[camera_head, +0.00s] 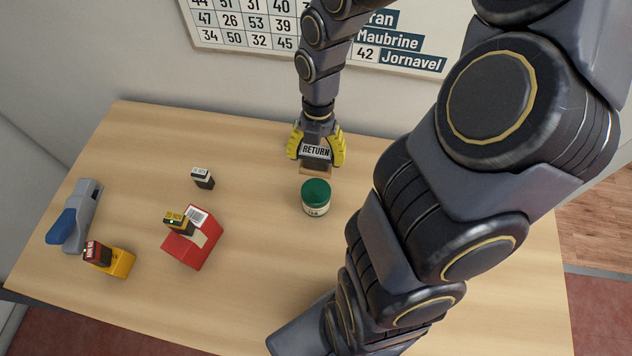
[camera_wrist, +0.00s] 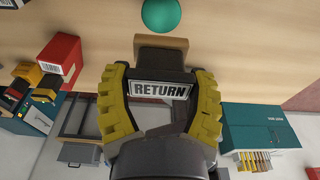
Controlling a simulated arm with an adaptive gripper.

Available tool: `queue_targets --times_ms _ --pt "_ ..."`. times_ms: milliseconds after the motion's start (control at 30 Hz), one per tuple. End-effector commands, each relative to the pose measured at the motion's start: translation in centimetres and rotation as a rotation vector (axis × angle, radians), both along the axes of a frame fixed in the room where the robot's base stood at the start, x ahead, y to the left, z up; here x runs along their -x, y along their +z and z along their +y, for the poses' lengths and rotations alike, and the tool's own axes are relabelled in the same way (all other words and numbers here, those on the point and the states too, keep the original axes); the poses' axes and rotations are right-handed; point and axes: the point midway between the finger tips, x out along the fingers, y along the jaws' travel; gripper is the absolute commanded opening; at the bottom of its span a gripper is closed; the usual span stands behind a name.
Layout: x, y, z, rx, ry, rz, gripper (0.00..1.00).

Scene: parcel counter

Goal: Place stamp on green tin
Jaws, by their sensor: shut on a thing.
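My gripper (camera_head: 316,155) is shut on a stamp, a dark block with a white "RETURN" label (camera_head: 316,151) and a tan end facing down. In the wrist view the stamp (camera_wrist: 161,91) is between the yellow fingers. The green tin (camera_head: 316,197) stands upright on the table, with a green lid and a pale label. It is just in front of the gripper in the head view, and the held stamp is behind it, not over it. The tin's lid (camera_wrist: 160,14) shows at the top edge of the wrist view. Whether the stamp touches the table is unclear.
A red box (camera_head: 193,246) carries a small dark and yellow block (camera_head: 177,222). A yellow box (camera_head: 121,264) carries a red and black block (camera_head: 97,252). A small black block with a white top (camera_head: 203,179) stands alone. A grey and blue device (camera_head: 82,215) is far left.

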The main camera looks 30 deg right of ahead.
Motion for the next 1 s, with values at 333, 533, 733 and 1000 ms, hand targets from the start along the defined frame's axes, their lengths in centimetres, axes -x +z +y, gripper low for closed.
queue_targets --times_ms 333,533,733,1000 --pt "0.2 -4.5 0.1 -0.002 0.001 0.006 0.28" --pt "0.2 -7.0 0.0 -0.003 -0.001 0.007 0.28" --pt "0.1 -7.4 0.0 -0.001 -0.001 0.003 0.28" --pt "0.1 -7.6 0.0 -0.001 -0.001 0.002 0.82"
